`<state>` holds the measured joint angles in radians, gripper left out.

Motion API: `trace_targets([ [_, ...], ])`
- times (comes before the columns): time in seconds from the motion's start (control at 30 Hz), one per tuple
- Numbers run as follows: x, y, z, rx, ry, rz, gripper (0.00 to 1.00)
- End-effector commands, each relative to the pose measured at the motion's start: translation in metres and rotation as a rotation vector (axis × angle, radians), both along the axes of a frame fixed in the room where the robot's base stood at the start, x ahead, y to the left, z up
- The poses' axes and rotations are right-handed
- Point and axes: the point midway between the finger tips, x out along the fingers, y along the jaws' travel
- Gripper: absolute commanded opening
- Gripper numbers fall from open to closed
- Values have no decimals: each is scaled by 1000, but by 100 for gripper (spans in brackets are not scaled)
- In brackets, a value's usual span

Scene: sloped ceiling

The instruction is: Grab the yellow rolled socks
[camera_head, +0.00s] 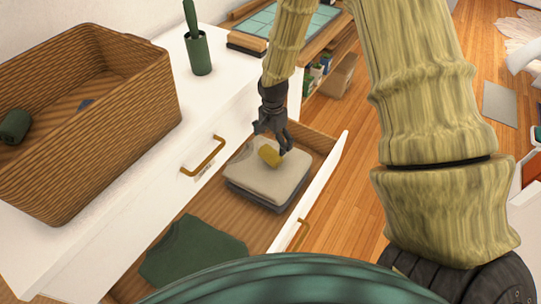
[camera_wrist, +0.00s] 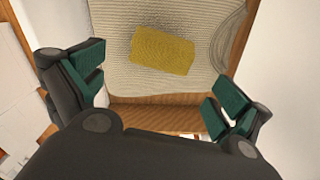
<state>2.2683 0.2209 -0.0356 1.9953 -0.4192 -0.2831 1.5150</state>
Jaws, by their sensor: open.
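The yellow rolled socks (camera_head: 269,154) lie on top of a stack of folded light grey cloth (camera_head: 262,182) in the open drawer. In the wrist view the socks (camera_wrist: 162,51) lie beyond the fingers, near the top middle, on ribbed cloth (camera_wrist: 110,62). My gripper (camera_head: 272,135) is over the stack, close to the socks. In the wrist view its green-padded fingers (camera_wrist: 158,95) are wide apart with nothing between them. The gap between the fingers and the socks is hard to judge.
The drawer's front panel (camera_head: 324,185) and gold handle (camera_head: 298,236) are to the right. A dark green folded garment (camera_head: 192,252) lies nearer in the drawer. A wicker basket (camera_head: 120,125) and green cup (camera_head: 199,55) stand on the white dresser top (camera_head: 185,108).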

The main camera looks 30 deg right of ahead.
Motion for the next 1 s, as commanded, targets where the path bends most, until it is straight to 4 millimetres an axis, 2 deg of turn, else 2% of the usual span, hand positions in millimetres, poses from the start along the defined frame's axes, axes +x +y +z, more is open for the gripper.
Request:
trace_targets([
  [0.1,1,0,-13,0,0,2,100],
  [0.47,1,3,-31,0,0,5,100],
  [0.8,0,6,-67,0,0,6,100],
  [1.0,1,6,-73,1,-2,5,100],
])
